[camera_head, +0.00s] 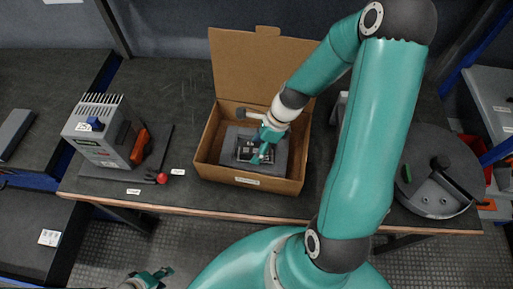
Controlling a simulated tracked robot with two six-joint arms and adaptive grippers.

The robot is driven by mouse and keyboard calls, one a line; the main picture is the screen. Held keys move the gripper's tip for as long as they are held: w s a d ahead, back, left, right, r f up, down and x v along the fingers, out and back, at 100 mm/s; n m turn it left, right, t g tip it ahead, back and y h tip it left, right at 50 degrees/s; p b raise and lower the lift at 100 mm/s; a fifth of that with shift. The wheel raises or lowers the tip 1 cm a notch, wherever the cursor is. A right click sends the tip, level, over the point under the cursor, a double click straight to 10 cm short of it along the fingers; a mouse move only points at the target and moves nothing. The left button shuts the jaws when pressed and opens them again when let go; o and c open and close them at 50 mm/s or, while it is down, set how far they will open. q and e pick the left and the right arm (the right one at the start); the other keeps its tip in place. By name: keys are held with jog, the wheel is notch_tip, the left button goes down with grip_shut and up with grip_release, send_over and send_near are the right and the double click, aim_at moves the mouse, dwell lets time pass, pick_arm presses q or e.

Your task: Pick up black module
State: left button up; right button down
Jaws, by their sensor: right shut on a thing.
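The black module (245,150) lies in an open cardboard box (240,181) on the workbench, on a grey insert (230,160). It is a dark rectangular block with small pale markings. My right arm reaches over the bench into the box, and my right gripper (262,150) is shut on the module, covering part of its right side. I cannot tell whether the module is lifted off the insert. My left gripper (158,274) is low at the bottom edge of the view, away from the bench; its fingers are too small to read.
A grey finned unit (97,132) stands on the bench's left, beside a dark tool with a red ball (161,178). A round dark device (440,180) stands at the right. The box's raised lid (235,70) is behind my gripper.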

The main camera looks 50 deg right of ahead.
aim_at(257, 148)
notch_tip(257, 148, up, 20)
jog(key=p, duration=0.2)
jog(key=shift+f+p, duration=0.2)
jog(key=shift+p, duration=0.2)
